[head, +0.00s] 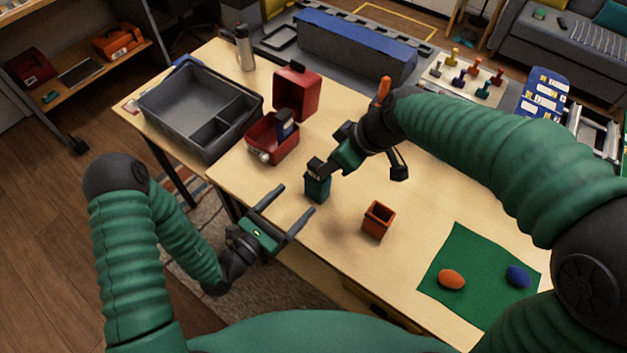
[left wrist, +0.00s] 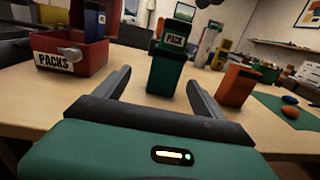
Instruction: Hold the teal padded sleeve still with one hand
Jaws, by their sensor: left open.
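The teal padded sleeve (head: 317,188) stands upright on the table in the middle of the head view. It also shows in the left wrist view (left wrist: 165,74), ahead of my left gripper and between its fingers in the picture. My left gripper (head: 297,199) is open and empty, near the table's front edge, with its fingers pointing at the sleeve and apart from it. A dark battery pack (left wrist: 173,41) with a PACK label is at the top of the sleeve; how far in it sits is unclear. My right gripper (head: 326,168) appears shut on this pack from above.
An open red box (head: 272,146) labelled PACKS holds a blue-dark pack left of the sleeve. A grey divided tray (head: 190,122) is farther left. An orange open container (head: 377,220) stands right of the sleeve. A green mat (head: 475,262) carries an orange and a blue egg-shaped object.

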